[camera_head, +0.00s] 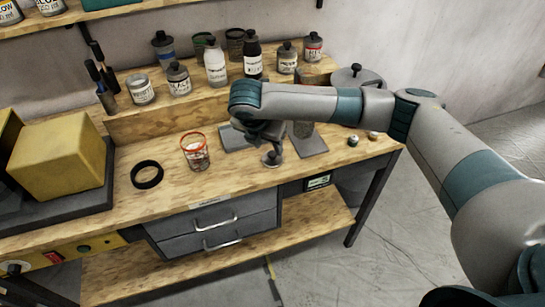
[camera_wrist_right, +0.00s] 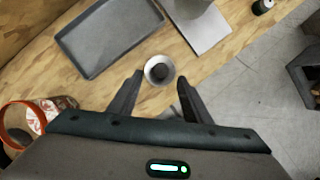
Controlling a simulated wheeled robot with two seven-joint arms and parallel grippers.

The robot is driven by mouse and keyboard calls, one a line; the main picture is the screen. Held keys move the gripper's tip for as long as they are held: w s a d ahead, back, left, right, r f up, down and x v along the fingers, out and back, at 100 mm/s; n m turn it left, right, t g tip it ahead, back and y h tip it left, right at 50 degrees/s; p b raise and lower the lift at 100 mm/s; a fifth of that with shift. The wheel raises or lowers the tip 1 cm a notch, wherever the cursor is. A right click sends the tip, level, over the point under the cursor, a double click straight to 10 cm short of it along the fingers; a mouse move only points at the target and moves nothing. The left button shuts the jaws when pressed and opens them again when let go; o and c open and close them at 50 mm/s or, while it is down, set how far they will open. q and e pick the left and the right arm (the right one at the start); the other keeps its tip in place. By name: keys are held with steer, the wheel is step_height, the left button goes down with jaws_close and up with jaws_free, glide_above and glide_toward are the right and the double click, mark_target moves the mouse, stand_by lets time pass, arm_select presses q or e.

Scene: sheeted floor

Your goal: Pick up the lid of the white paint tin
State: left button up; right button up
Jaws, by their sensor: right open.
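A small round grey lid with a dark knob (camera_head: 271,159) lies on the wooden bench near its front edge. It also shows in the right wrist view (camera_wrist_right: 160,71), just beyond and between the fingertips. My right gripper (camera_wrist_right: 159,80) is open and empty, pointing down over the lid; I see no contact. In the head view the right gripper (camera_head: 273,143) is partly hidden by its own wrist. A lidless grey tin (camera_head: 141,90) stands on the raised shelf at the left; its label looks like white but is too small to be sure. My left gripper is not in view.
A red-rimmed cup (camera_head: 195,152) and a black ring (camera_head: 147,174) stand left of the lid. A dark tray (camera_wrist_right: 108,38) and a pale plate (camera_wrist_right: 205,38) lie behind it. A yellow block (camera_head: 58,158) sits far left. Several tins and bottles line the raised shelf.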

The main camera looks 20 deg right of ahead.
mark_target(272, 153)
steer(key=shift+w+d+f+p, duration=0.2)
steer(key=shift+d+f+p, duration=0.1)
steer(key=shift+f+p, duration=0.35)
steer(key=p+x, duration=0.1)
steer(key=x, duration=0.2)
steer(key=shift+s, duration=0.1)
steer(key=shift+f+p, duration=0.3)
steer(key=c, duration=1.1)
